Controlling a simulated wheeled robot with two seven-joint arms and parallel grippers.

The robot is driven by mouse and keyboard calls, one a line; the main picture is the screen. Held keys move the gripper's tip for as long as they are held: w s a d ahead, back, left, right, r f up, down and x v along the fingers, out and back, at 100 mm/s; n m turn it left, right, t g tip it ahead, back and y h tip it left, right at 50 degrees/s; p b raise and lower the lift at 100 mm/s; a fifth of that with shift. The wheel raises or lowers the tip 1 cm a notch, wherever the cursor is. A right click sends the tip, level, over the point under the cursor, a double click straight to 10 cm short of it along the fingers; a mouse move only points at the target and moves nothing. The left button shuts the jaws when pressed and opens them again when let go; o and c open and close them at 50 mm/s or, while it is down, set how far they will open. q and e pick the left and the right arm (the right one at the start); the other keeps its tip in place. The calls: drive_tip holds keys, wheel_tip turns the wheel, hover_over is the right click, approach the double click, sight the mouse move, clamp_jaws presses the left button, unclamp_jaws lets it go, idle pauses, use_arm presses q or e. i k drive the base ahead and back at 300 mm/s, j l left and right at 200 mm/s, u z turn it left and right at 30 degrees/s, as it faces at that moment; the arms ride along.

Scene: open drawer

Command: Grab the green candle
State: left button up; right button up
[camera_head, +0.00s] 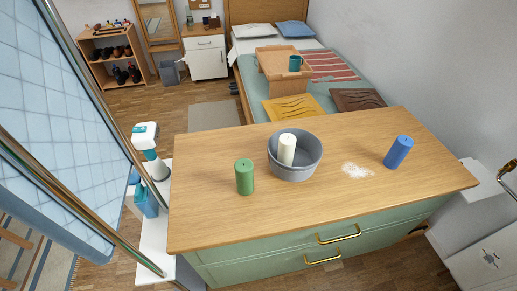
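The green candle (244,177) stands upright on the wooden top of a dresser (330,205), left of the middle. It is a short, thick cylinder, and nothing hides it. To its right is a grey round bowl (293,174) with a cream candle (287,149) standing inside. Neither of my grippers shows in the head view, so nothing is seen touching the candles.
A patch of white grains (356,171) lies between bowl and blue candle. The dresser's green front has brass handles (338,234). A blue tiled panel (60,110) with metal poles fills the left. A bed (262,88) stands behind. The top's front and left are clear.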

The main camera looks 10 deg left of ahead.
sight(243, 167)
drive_tip(key=l+u, duration=0.95)
drive_tip(key=l, duration=0.2)
drive_tip(key=k+l+u, duration=0.15)
drive_tip(key=l+u, duration=0.35)
